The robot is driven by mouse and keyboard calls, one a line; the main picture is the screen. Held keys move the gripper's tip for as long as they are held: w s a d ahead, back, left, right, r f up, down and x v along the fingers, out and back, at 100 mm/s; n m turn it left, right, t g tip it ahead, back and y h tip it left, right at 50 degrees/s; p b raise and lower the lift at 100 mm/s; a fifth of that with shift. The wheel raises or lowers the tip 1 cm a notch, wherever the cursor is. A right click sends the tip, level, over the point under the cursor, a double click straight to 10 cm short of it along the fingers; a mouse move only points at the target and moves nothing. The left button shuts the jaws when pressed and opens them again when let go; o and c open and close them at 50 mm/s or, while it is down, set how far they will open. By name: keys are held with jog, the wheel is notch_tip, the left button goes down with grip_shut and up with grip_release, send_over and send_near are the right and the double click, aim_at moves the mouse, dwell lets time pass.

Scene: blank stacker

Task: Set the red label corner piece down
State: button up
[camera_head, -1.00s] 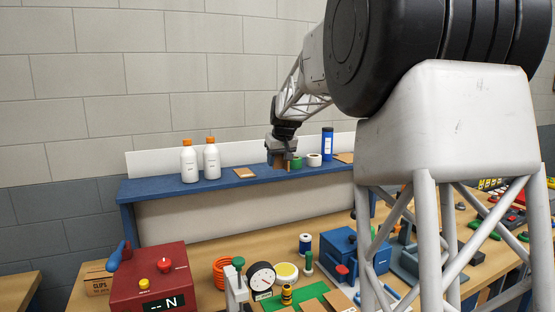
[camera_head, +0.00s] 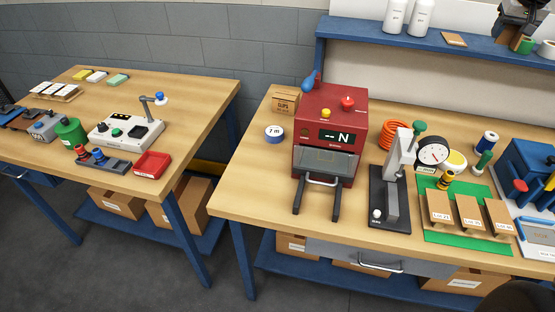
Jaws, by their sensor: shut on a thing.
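My gripper (camera_head: 515,22) is at the top right, above the blue shelf, and partly cut off by the picture's edge. It is shut on a small brown piece (camera_head: 505,36), mostly hidden under it. No red label shows on this piece, so I cannot tell whether it is the red label corner piece. The piece is at the blue shelf (camera_head: 480,47), beside a green roll (camera_head: 524,45); I cannot tell whether it touches the shelf. A flat brown piece (camera_head: 453,40) lies on the shelf to the left.
Two white bottles (camera_head: 421,17) stand on the shelf left of the gripper. Below are a red machine (camera_head: 347,108), a dial gauge (camera_head: 433,154) and a green mat (camera_head: 456,239) with several labelled brown blocks. Another wooden table (camera_head: 200,100) stands at the left.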

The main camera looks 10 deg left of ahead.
notch_tip(320, 180, up, 5)
jog(key=s+a+r+n+y, duration=0.1)
jog(key=s+a, duration=0.4)
jog(key=a, duration=0.6)
jog(key=s+a+r+n, duration=0.15)
jog(key=s+a, duration=0.25)
jog(key=a, duration=0.7)
jog(key=s+a+n+y, duration=0.15)
jog(key=s+a, duration=0.35)
jog(key=a, duration=0.6)
jog(key=s+a+f+n, duration=0.1)
jog(key=s+a+n, duration=0.1)
jog(key=s+a, duration=0.65)
jog(key=s+a+f+n+g, duration=0.1)
jog(key=s+a, duration=0.4)
jog(key=s, duration=0.6)
jog(key=s+a+f+n, duration=0.1)
jog(key=s+a+n, duration=0.1)
jog(key=s+a, duration=0.6)
jog(key=shift+y, duration=0.35)
jog(key=shift+s+d+f, duration=0.25)
jog(key=shift+s+f, duration=0.15)
jog(key=shift+f, duration=5.7)
jog(key=shift+s+d+f, duration=0.3)
jog(key=shift+s+f, duration=0.1)
jog(key=shift+f, duration=5.65)
jog(key=shift+s+d+f, duration=0.25)
jog(key=shift+s+f, duration=0.15)
jog(key=shift+f, duration=5.7)
